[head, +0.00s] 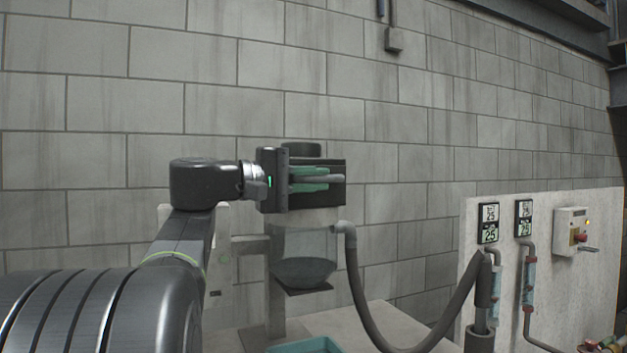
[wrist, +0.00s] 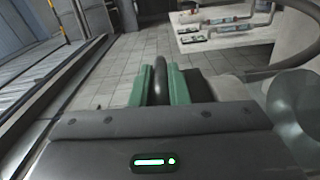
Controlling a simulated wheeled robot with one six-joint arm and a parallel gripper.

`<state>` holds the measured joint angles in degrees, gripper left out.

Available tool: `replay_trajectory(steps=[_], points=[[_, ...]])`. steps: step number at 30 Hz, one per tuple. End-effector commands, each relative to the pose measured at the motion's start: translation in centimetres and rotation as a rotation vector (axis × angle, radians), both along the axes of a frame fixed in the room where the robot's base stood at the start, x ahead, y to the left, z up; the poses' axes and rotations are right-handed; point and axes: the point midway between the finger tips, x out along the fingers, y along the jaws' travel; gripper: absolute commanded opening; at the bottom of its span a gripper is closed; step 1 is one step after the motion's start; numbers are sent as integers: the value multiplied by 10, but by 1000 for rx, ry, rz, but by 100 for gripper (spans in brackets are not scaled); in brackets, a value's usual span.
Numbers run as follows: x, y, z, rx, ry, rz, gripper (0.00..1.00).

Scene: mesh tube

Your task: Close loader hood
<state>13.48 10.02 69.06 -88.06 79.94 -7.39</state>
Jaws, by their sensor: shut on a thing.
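The loader stands against the block wall in the head view, with a clear hopper (head: 303,245) and a dark cone-shaped bottom. A dark hood (head: 334,197) with a round cap (head: 300,150) is above the hopper, behind my gripper. My gripper (head: 312,179) reaches in from the left, its green fingers level and shut on a grey handle bar (head: 335,178) in front of the hood. In the wrist view the dark handle (wrist: 160,72) is between the two green fingers (wrist: 160,88). How far the hood is tilted is hard to tell.
A grey hose (head: 357,290) runs from the hopper's right side to a pipe at a panel (head: 550,265) with gauges and a control box (head: 573,231). A teal tray (head: 306,346) is on the pale table (head: 375,318) below. The wall (head: 90,120) is close behind.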

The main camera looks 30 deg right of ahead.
Motion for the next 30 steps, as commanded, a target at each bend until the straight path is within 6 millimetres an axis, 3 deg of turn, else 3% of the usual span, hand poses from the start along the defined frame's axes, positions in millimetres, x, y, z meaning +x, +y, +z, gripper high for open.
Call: replay_trajectory(steps=[2, 3, 6, 17, 23, 30], points=[[1, 0, -5, 8, 6, 1, 0], [1, -1, -6, 9, 5, 1, 23], [1, 0, -5, 8, 6, 1, 36], [2, 5, -3, 4, 4, 1, 36], [3, 31, -2, 5, 3, 5, 36], [7, 76, -2, 5, 6, 5, 36]])
